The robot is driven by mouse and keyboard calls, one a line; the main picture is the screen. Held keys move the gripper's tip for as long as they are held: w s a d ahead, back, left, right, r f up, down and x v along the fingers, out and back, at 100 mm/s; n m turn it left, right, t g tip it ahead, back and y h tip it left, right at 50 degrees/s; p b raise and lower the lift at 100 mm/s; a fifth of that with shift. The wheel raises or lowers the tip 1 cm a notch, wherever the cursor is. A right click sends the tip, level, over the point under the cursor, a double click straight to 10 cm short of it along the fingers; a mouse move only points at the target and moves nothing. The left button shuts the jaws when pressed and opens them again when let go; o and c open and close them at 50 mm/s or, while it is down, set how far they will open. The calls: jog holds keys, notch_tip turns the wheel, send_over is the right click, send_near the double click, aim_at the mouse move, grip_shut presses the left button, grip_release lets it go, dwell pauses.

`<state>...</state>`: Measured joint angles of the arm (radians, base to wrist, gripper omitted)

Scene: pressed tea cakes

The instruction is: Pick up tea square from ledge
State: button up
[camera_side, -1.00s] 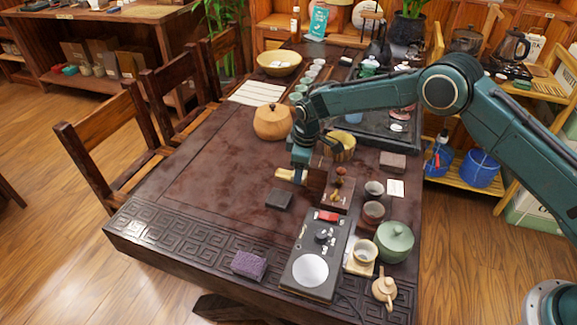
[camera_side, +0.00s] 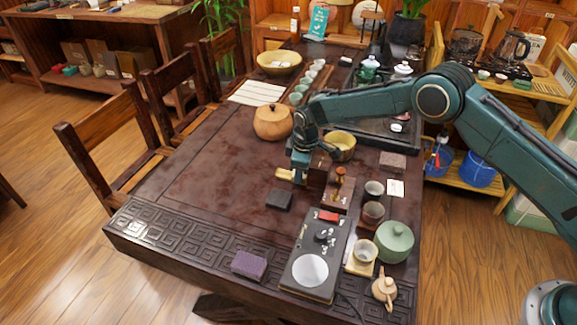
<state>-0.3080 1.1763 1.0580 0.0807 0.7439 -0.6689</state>
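My gripper (camera_side: 297,178) points down over the middle of the table, beside a dark brown block (camera_side: 318,174). A small tan piece (camera_side: 284,174) shows at its left side; whether it is part of the gripper or a separate thing I cannot tell. The fingertips are too small and covered to read. A dark square cake (camera_side: 279,199) lies flat on the table, just below and left of the gripper in the picture, apart from it. A brownish square (camera_side: 393,161) lies farther right. Which square is the task's tea square, and which surface is the ledge, is unclear.
A round wooden pot (camera_side: 272,123) and a yellowish bowl (camera_side: 341,146) stand close behind the gripper. A purple block (camera_side: 249,265) lies near the front edge. The table's left is clear.

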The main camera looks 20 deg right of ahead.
jog(key=shift+c, duration=0.5)
notch_tip(320, 180, up, 20)
dwell(0.7)
jog(key=shift+a, duration=0.1)
dwell(0.4)
